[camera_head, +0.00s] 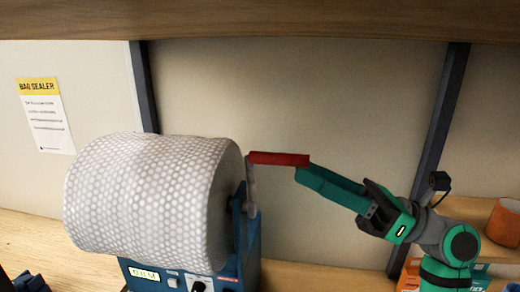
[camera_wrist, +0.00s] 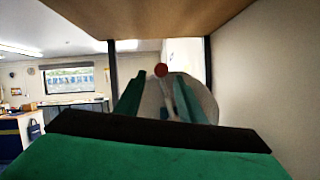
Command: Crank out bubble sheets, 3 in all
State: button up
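A large roll of bubble sheet (camera_head: 140,195) sits on a blue dispenser (camera_head: 245,262) with a small lit display (camera_head: 145,274). Its crank arm (camera_head: 251,188) stands up at the right side, with a red handle (camera_head: 278,158) pointing right. My gripper (camera_head: 300,175) is at the handle's free end, coming from the right. In the wrist view the green fingers (camera_wrist: 161,82) stand apart, with the round red handle end between their tips. Whether they touch it cannot be told. No cut sheet is seen.
A wooden shelf (camera_head: 260,20) overhangs the top. A dark post (camera_head: 442,110) stands behind my arm. A brown round container (camera_head: 504,222) and an orange box (camera_head: 409,276) are at the right. The bench (camera_head: 320,277) right of the dispenser is clear.

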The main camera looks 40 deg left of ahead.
jog(key=x, duration=0.9)
jog(key=shift+s+a+r, duration=0.15)
jog(key=shift+s+a, duration=0.05)
jog(key=shift+a, duration=0.15)
grip_shut()
